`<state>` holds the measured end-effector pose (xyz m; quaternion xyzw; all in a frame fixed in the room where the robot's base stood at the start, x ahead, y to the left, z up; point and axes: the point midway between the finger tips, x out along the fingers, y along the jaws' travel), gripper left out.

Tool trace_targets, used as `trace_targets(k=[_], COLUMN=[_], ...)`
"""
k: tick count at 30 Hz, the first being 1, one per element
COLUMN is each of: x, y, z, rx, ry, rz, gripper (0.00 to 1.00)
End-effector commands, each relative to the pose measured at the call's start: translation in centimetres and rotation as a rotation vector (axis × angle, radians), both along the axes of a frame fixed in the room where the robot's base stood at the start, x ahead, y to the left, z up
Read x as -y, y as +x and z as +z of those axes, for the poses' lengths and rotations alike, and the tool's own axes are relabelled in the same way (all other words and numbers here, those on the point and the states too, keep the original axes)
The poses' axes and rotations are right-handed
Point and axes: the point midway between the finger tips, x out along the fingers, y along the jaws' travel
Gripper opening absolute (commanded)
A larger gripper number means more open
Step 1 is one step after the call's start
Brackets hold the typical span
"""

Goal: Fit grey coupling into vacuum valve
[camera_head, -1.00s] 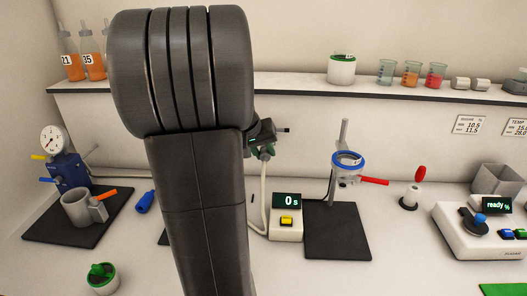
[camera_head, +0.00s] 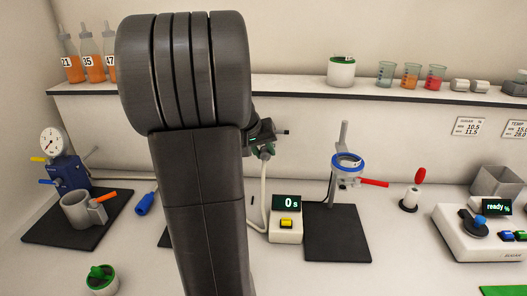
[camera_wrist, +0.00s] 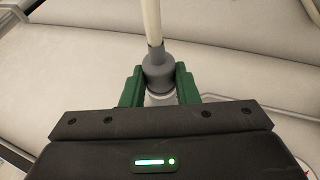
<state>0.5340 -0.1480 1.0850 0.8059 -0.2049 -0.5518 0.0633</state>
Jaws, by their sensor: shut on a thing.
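My gripper (camera_wrist: 158,82) is shut on the grey coupling (camera_wrist: 157,70), with one green finger on each side of it. A pale hose (camera_wrist: 152,22) runs up from the coupling in the wrist view. In the head view my gripper (camera_head: 262,147) shows only partly beside my arm, and the hose (camera_head: 265,185) hangs below it. The coupling is hard to make out there. A blue block (camera_head: 69,173) with a round gauge and coloured levers stands at the left, apart from my gripper. It may be the vacuum valve; its port cannot be made out.
A metal cup (camera_head: 77,208) with an orange-handled part stands on a dark mat (camera_head: 45,232) at the left. A blue tool (camera_head: 146,203) and a green-topped jar (camera_head: 101,280) lie near it. A timer (camera_head: 286,228) and ring stand (camera_head: 345,190) are right of my arm, which hides the middle bench.

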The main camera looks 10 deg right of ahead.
Motion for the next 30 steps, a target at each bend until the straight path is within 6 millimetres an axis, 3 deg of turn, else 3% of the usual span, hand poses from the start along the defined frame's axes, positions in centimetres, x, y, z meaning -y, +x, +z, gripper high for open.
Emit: trace_targets(k=[3, 4, 8, 20, 30], x=[0.0, 0.0, 0.0, -0.4, -3.3], y=[0.0, 0.0, 0.0, -0.2, -2.4], z=[0.0, 0.0, 0.0, 0.8, 7.0], rx=[0.001, 0.001, 0.001, 0.003, 0.008], ry=[0.0, 0.0, 0.0, 0.0, 0.001], rz=[0.0, 0.0, 0.0, 0.001, 0.004], gripper=[0.0, 0.29, 0.53, 0.53, 0.53])
